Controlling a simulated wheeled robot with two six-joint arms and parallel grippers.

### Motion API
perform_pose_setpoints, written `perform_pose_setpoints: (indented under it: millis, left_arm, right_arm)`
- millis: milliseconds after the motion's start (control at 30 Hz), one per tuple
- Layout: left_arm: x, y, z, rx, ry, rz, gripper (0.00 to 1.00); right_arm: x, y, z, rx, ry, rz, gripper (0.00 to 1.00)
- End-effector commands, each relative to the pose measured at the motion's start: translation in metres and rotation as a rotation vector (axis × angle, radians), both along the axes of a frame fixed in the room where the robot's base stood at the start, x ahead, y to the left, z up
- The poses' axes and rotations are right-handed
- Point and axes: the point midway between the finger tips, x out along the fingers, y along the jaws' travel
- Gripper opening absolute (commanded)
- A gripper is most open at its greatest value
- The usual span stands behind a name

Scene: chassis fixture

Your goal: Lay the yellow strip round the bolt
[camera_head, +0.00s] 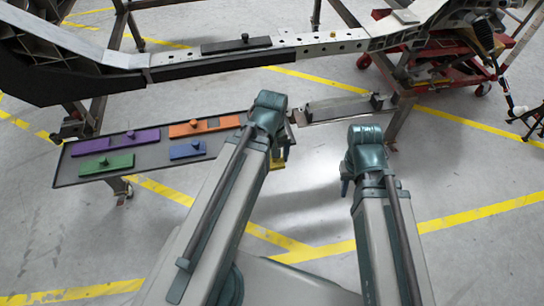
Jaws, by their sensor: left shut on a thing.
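A small piece of the yellow strip (277,164) shows at my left gripper (283,153), which is shut on it; the wrist hides most of the strip. The gripper is near the right end of the grey tray, below the chassis beam in the picture. A small dark upright bolt (333,35) stands on the light chassis beam (295,42), apart from the strip. My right gripper (346,186) hangs over the floor to the right; its fingers are too small and hidden to tell open from shut.
The grey tray (68,178) holds a purple strip (115,142), a green strip (108,164), an orange strip (205,126) and a blue strip (187,150). A black strip with a knob (236,45) lies on the beam. A red cart (440,62) stands at the back right.

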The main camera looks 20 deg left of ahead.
Motion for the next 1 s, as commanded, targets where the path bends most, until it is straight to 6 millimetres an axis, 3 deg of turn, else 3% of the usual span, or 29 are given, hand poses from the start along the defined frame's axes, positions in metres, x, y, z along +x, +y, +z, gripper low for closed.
perform_pose_setpoints:
  millis: [533,1000]
  left_arm:
    - [0.000,0.000,0.035,0.000,0.000,0.000,0.25]
    - [0.000,0.000,0.035,0.000,0.000,0.000,0.25]
  right_arm:
    - [0.000,0.000,0.035,0.000,0.000,0.000,0.32]
    - [0.000,0.000,0.035,0.000,0.000,0.000,0.32]
